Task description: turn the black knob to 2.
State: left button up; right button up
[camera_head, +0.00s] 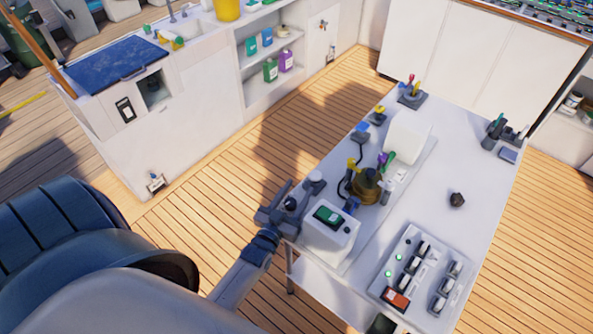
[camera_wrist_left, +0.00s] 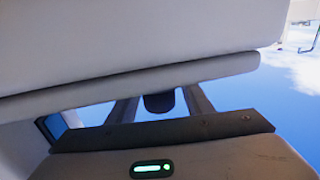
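A white box (camera_head: 330,231) with a green display stands at the table's near left corner. My left gripper (camera_head: 285,203) is at the box's left side, with its fingers apart. A small dark rounded thing, which looks like the black knob (camera_wrist_left: 159,102), shows between the fingers in the left wrist view, with gaps on both sides. The fingers (camera_wrist_left: 160,105) are open there, and a pale surface hides their tips. No number or knob marking is readable. My right gripper is not in view.
The white table (camera_head: 480,160) holds a brass fitting (camera_head: 367,186) with valves, a switch panel (camera_head: 421,270) with a red display, and a small dark lump (camera_head: 457,200). Wooden floor (camera_head: 200,210) lies open left of the table. A counter with a blue lid (camera_head: 115,65) stands behind.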

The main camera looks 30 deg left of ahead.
pick_arm(q)
jog(key=shift+s+f, duration=0.1)
jog(key=shift+s, duration=0.35)
jog(key=s+d+b, duration=0.2)
jog(key=s+b, duration=0.3)
jog(key=s, duration=1.1)
jog(key=shift+s+d, duration=0.15)
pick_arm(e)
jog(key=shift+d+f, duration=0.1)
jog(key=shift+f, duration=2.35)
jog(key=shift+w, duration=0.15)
pick_arm(q)
jog(key=w+a+m+g+h+b, duration=0.1)
jog(key=a+m+g+h+b, duration=0.1)
jog(key=a+m+h+b, duration=0.5)
jog(key=a+h+b, duration=0.1)
jog(key=h+b, duration=0.1)
jog(key=h, duration=0.2)
jog(key=shift+w+b, duration=0.2)
jog(key=shift+b, duration=0.1)
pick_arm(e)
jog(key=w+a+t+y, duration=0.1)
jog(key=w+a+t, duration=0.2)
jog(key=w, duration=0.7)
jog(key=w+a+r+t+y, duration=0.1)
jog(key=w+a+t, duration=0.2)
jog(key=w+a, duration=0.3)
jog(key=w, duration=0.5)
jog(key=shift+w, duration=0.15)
